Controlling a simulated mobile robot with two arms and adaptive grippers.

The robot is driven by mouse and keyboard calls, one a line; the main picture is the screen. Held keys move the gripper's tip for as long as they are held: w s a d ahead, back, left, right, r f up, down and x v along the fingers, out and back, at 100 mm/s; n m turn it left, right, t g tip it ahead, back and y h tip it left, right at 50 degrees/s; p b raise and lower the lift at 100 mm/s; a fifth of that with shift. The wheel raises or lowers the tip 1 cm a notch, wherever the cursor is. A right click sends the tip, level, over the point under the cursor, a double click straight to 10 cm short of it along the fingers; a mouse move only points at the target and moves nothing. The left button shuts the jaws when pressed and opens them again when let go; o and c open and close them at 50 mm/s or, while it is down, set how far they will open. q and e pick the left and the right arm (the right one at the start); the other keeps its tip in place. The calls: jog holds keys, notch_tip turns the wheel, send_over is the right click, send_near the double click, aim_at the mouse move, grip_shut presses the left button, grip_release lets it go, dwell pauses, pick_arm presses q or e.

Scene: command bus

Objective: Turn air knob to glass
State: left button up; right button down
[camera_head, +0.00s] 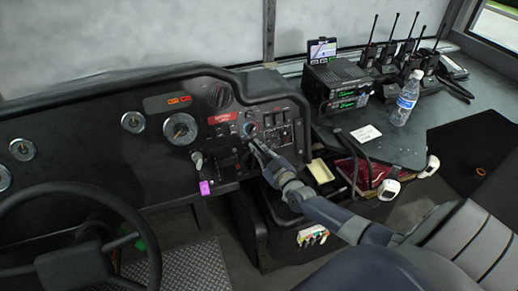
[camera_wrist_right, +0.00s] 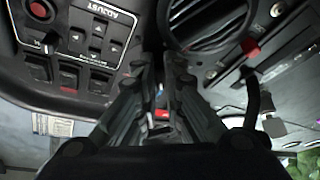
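The dash panel (camera_head: 222,148) carries several knobs and switches. A round knob with a bluish face (camera_head: 249,128) sits on its right part, left of a block of switches; I cannot read its label or setting, so I cannot be sure it is the air knob. My right gripper (camera_head: 256,143) points at the panel just below this knob, very close to it. In the right wrist view its fingers (camera_wrist_right: 160,62) converge with a narrow dark gap between the tips; whether they touch or hold anything is unclear. A small blue and red detail shows between the fingers. My left gripper is not in view.
A round air vent (camera_wrist_right: 206,22) and an "ADJUST" switch panel (camera_wrist_right: 100,32) flank the fingers. The steering wheel (camera_head: 75,185) is at lower left. Radios (camera_head: 338,82) and a water bottle (camera_head: 406,98) stand on the right shelf.

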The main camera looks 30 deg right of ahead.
jog(key=shift+w+r+m, duration=0.1)
jog(key=shift+r+m, duration=0.1)
jog(key=shift+m, duration=0.1)
jog(key=m+h, duration=0.1)
jog(key=m, duration=0.1)
jog(key=m+h+p, duration=0.1)
jog(key=m, duration=0.1)
jog(key=m+h, duration=0.1)
jog(key=m, duration=0.1)
jog(key=shift+w+a+r+m+p, duration=0.1)
jog(key=shift+a+m+p, duration=0.2)
jog(key=shift+a+m+h+p, duration=0.1)
jog(key=shift+m+h+p, duration=0.15)
jog(key=shift+m+h, duration=0.6)
jog(key=shift+m+h+p, duration=0.25)
jog(key=shift+m+h, duration=0.1)
jog(key=shift+m, duration=0.9)
jog(key=shift+w+r+m+g, duration=0.1)
jog(key=shift+m+g, duration=0.2)
jog(key=shift+m, duration=0.1)
jog(key=c, duration=1.7)
grip_release()
jog(key=shift+f, duration=0.2)
